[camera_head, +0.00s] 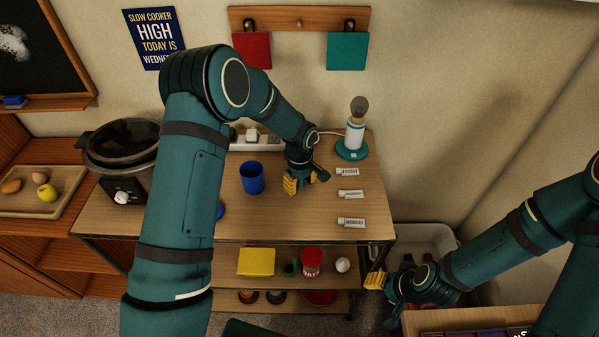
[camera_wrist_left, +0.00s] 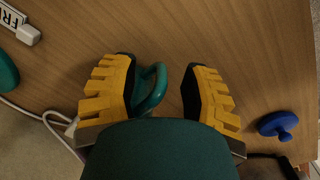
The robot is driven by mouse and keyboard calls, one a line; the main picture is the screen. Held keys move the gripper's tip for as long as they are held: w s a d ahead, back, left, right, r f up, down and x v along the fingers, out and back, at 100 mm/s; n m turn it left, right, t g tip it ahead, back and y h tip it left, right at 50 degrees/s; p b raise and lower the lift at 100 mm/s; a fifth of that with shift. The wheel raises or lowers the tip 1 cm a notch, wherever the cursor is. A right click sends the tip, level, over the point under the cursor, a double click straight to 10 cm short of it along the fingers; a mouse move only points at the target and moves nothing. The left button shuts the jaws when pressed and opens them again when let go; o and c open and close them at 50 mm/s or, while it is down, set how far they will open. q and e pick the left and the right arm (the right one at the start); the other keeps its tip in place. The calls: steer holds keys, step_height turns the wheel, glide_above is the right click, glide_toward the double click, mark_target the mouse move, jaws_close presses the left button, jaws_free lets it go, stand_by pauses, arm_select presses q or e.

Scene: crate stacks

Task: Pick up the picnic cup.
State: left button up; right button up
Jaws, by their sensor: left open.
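My left gripper (camera_head: 301,182) is open, low over the tabletop, to the right of a blue cup-shaped vessel (camera_head: 251,178) that stands upright. In the left wrist view its yellow fingers (camera_wrist_left: 160,98) are spread on either side of a teal looped handle (camera_wrist_left: 152,88). The rest of the handled thing is hidden by the gripper, so I cannot tell whether it is the picnic cup. No clear contact shows between fingers and handle. My right gripper (camera_head: 375,281) is at the lower right, away from the tabletop; its opening is unclear.
A slow cooker (camera_head: 122,165) stands at the table's left. A blue knobbed lid (camera_wrist_left: 278,125) lies on the wood. A lamp (camera_head: 353,138) stands at the back right, with day cards (camera_head: 351,194) in front of it. The power strip (camera_head: 263,140) lies along the back.

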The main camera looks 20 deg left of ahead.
arm_select(q)
steer(key=shift+f, duration=0.4)
steer(key=shift+o, duration=0.2)
jaws_close()
steer(key=shift+r, duration=0.15)
step_height(320, 180, up, 10)
steer(key=shift+f, duration=0.1)
